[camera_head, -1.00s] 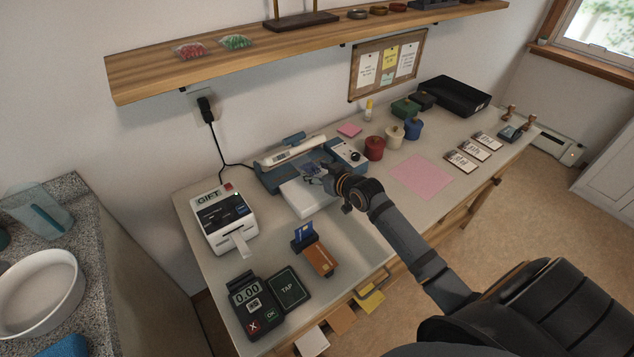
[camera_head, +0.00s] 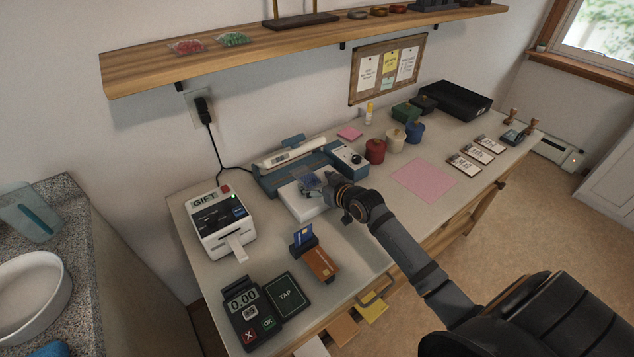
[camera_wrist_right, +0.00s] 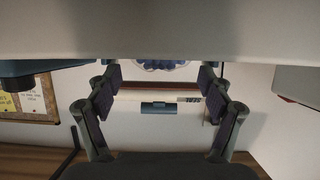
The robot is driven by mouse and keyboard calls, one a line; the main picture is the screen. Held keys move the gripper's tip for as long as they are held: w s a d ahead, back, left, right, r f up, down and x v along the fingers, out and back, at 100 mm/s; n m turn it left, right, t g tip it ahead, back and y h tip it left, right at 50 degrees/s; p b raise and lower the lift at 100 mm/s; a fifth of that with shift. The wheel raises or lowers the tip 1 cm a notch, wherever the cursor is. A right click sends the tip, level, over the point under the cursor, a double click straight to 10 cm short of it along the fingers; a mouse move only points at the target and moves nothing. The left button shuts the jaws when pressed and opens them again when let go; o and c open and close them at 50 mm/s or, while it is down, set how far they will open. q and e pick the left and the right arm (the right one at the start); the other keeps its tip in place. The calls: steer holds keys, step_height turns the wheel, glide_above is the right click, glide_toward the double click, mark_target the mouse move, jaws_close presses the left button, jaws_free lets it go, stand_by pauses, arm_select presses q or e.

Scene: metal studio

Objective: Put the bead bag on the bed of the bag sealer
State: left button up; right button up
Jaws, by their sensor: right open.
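The bag sealer (camera_head: 268,178) is a blue machine with a raised white arm, standing near the wall on the worktable. Its white bed (camera_head: 300,206) sticks out in front. The clear bag with blue beads (camera_head: 308,182) appears to lie at the back of the bed, close to the sealer body; its exact contact is too small to tell. My right gripper (camera_head: 325,182) is beside the bag, at its right. In the right wrist view the fingers are apart with nothing between them, and the blue beads (camera_wrist_right: 165,64) show just beyond the tips. My left gripper is out of view.
A label printer (camera_head: 222,228) stands left of the sealer, and a card holder (camera_head: 303,238) in front. Red, cream and blue jars (camera_head: 375,151) stand to the right. A pink sheet (camera_head: 423,180) lies on clear table. Red and green bags (camera_head: 187,47) sit on the shelf above.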

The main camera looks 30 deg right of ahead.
steer(key=shift+r, duration=0.2)
steer(key=p+v, duration=0.6)
steer(key=v, duration=0.6)
steer(key=shift+f, duration=0.15)
